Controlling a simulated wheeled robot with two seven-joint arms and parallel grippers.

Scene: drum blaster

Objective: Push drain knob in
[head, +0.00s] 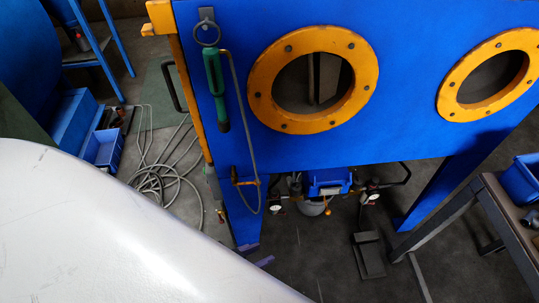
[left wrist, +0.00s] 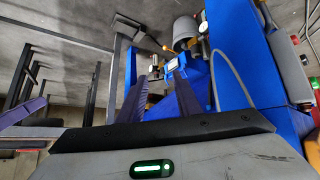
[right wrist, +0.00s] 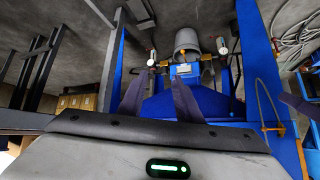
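The blue blaster cabinet (head: 400,120) stands ahead of me. Under it hang air fittings with a left gauge (head: 275,208) and a right gauge (head: 372,197), beside a grey bucket (head: 312,208). The fittings are small, and I cannot tell which part is the drain knob. Two purple fingertips of my left gripper (head: 256,255) show low in the head view, below and left of the fittings. In the left wrist view the left gripper (left wrist: 161,80) has its fingers apart and empty. In the right wrist view the right gripper (right wrist: 157,78) is also open and empty.
A green-handled tool (head: 214,85) and a thin hose (head: 240,110) hang on the cabinet front. Blue legs flank the fittings. A dark pedal (head: 369,256) lies on the floor, and a table (head: 490,200) stands at right. Coiled hose (head: 160,182) lies at left.

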